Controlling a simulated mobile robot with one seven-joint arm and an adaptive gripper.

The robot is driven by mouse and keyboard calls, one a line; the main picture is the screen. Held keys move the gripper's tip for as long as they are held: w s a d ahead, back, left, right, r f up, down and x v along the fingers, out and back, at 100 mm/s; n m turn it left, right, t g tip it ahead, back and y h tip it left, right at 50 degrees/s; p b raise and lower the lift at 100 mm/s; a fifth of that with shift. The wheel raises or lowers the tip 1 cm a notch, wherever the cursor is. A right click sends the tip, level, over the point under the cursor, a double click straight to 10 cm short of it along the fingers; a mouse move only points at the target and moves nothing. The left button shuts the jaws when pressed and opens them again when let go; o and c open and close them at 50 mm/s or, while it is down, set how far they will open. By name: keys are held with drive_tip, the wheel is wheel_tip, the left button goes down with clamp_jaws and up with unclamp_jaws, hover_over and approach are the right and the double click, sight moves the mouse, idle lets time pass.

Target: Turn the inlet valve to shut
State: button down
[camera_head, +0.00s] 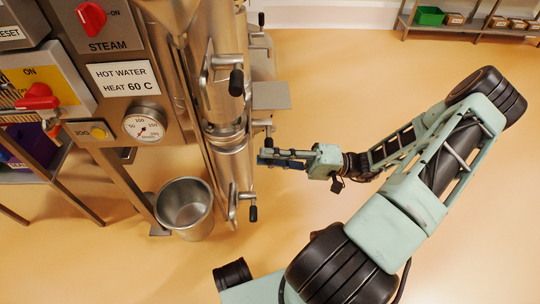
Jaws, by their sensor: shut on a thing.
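A steel column with pipework (231,150) stands left of centre and carries several levers with black grips. My gripper (268,158) is shut at the right side of this column, at a small lever handle (268,141) with a dark grip that hangs from a short steel arm. The fingers cover the lower part of this handle, and the exact contact is too small to see. I take this lever as the inlet valve's handle; no label on it can be read.
Other black-gripped levers are on the column, one above (236,83) and one below (253,213). A steel bucket (184,206) stands on the floor at the left. A control panel (123,78) with a gauge and red knobs is at upper left.

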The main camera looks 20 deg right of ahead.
drive_tip(key=c, duration=1.8)
unclamp_jaws()
drive_tip(key=shift+f, duration=0.75)
drive_tip(key=shift+d, duration=0.15)
drive_tip(key=v, duration=1.1)
drive_tip(key=shift+s+d+r, duration=0.15)
drive_tip(key=shift+s+d, duration=0.05)
drive_tip(key=shift+d, duration=0.25)
